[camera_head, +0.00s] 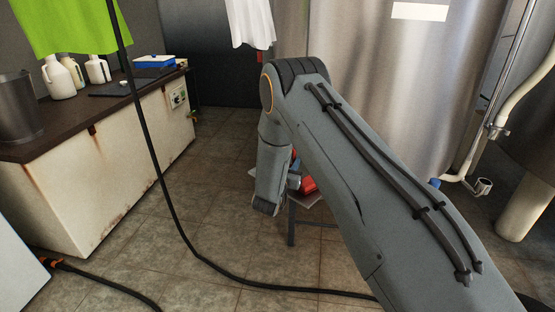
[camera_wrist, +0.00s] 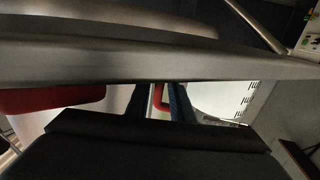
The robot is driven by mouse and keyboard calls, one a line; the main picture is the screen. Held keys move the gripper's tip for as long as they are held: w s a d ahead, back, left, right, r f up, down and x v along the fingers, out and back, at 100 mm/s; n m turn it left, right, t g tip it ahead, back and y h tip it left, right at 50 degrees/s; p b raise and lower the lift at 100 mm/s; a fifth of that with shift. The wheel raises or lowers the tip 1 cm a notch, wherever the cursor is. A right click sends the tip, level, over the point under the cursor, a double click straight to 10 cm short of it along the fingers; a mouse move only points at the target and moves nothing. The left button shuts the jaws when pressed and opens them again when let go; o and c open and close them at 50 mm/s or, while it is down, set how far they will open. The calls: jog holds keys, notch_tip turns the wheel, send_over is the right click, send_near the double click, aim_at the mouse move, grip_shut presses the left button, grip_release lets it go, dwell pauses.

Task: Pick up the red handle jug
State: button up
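In the wrist view, the two dark fingers of my gripper (camera_wrist: 160,103) stand apart. A narrow red bar, which looks like a handle (camera_wrist: 160,97), shows between them. A light strip lies between the left finger and the red bar, so I see no grip on it. The jug body that would go with it cannot be made out. In the head view, my arm covers most of this spot. A red object (camera_head: 306,185) shows partly behind the arm, on a small low stand (camera_head: 303,200). My fingertips are not clear there.
A large steel tank (camera_head: 400,90) stands behind my arm. A worn counter (camera_head: 100,185) at left holds several pale jugs (camera_head: 58,80) and a steel pail (camera_head: 18,108). A black hose (camera_head: 165,200) hangs down and runs over the tiled floor. Open floor lies at centre left.

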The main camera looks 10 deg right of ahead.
jog(key=shift+w+d, duration=0.25)
jog(key=shift+w, duration=0.2)
grip_shut()
dwell(1.1)
